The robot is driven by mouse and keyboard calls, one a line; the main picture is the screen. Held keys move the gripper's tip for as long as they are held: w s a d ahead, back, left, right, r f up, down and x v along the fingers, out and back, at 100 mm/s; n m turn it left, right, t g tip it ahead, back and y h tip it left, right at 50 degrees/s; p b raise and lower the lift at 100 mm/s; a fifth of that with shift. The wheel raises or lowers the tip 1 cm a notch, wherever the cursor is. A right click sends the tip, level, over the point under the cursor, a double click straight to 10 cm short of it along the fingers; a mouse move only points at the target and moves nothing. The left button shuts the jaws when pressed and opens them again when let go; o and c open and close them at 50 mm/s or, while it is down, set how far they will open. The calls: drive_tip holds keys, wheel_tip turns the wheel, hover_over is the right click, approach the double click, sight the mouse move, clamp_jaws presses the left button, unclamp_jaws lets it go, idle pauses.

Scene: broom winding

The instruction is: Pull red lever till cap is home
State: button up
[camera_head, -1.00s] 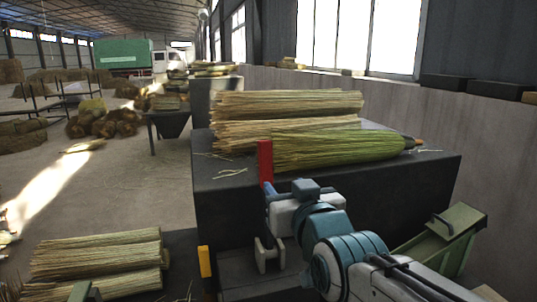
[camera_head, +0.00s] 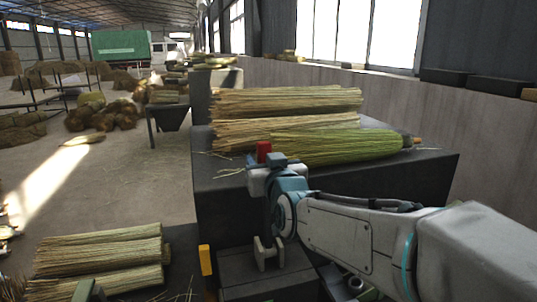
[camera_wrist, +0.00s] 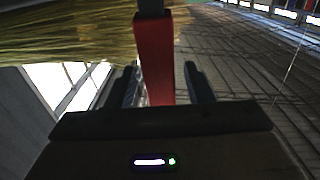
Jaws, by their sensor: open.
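The red lever (camera_head: 264,149) stands at the front edge of the dark bench, and only its upper end shows in the head view. In the wrist view the lever (camera_wrist: 154,58) stands upright between the two dark fingers of my gripper (camera_wrist: 161,85). The fingers are open, one on each side of it, with gaps showing. My gripper hides the lower part of the lever in the head view. A greenish broom bundle (camera_head: 335,147) lies on the bench behind it, with a dark collar (camera_head: 407,141) at its right end. I cannot tell whether that collar is the cap.
Tan straw bundles (camera_head: 285,103) lie behind the green one on the dark bench (camera_head: 225,182). More straw (camera_head: 98,250) lies at lower left. A yellow post (camera_head: 205,260) and a pale bracket (camera_head: 268,253) stand low at the front. Open floor lies to the left.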

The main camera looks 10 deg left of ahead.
drive_tip(key=shift+x, duration=1.1)
clamp_jaws()
drive_tip(key=shift+s+f+b, duration=0.1)
drive_tip(key=shift+s+b, duration=0.05)
drive_tip(key=shift+b, duration=0.15)
